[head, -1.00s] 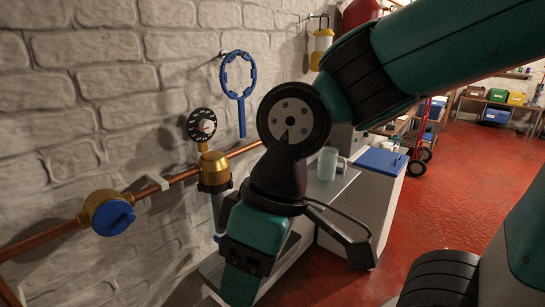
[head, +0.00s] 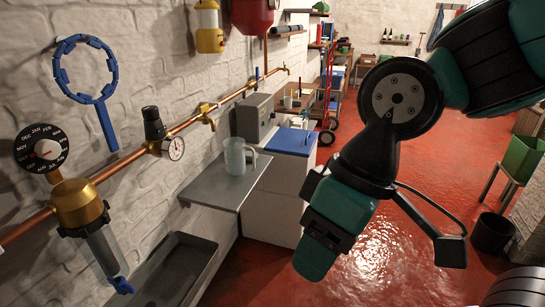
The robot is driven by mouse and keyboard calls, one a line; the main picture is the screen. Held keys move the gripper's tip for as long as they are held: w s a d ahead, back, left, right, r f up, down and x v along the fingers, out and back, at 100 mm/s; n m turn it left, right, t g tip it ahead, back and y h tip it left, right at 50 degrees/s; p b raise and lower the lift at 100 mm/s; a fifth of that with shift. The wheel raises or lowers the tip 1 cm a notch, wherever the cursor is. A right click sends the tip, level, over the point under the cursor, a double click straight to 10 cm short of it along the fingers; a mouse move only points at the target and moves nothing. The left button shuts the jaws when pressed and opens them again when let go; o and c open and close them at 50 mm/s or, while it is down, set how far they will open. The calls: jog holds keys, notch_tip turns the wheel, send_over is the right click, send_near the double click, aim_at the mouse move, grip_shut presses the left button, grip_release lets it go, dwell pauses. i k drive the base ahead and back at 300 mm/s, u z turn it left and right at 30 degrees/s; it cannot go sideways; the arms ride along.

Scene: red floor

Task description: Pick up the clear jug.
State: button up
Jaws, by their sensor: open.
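The clear jug (head: 235,157) stands upright on a grey metal shelf (head: 207,187) against the white wall, left of the picture's middle. Its handle points right, and it looks empty. My gripper (head: 385,258) is to the right of the jug and nearer the camera, over the red floor. It is open, with its jaws spread and nothing between them. Nothing covers the jug.
A copper pipe (head: 125,163) with a gauge and taps runs along the wall behind the jug. A blue-lidded white chest (head: 288,141) stands just beyond the shelf. A dark trough (head: 170,275) lies below it.

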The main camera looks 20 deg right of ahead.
aim_at(234, 148)
jog(key=z, duration=0.35)
jog(key=i, duration=0.45)
jog(key=z, duration=0.6)
jog(key=i, duration=1.25)
jog(key=u, duration=1.05)
jog(key=i, duration=0.35)
jog(key=u, duration=0.4)
